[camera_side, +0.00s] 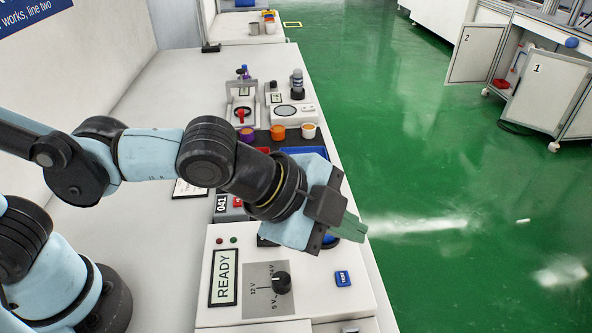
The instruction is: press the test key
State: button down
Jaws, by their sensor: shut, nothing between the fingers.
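The gripper partly hides a round blue thing and a dark part at the far edge of the box.
The box also carries a READY display (223,277), a black voltage knob (281,283) and two small lamps (227,240). Behind the arm stand purple, orange and white pots (278,132) and a device with a red knob (241,114). Green floor (440,210) lies right of the bench.

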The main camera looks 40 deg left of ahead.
aim_at(337, 280)
jog(key=shift+f, duration=3.9)
jog(key=shift+f, duration=0.1)
jog(key=shift+f, duration=0.35)
jog(key=shift+f, duration=0.35)
jog(key=shift+r, duration=0.8)
jog(key=shift+r, duration=2.5)
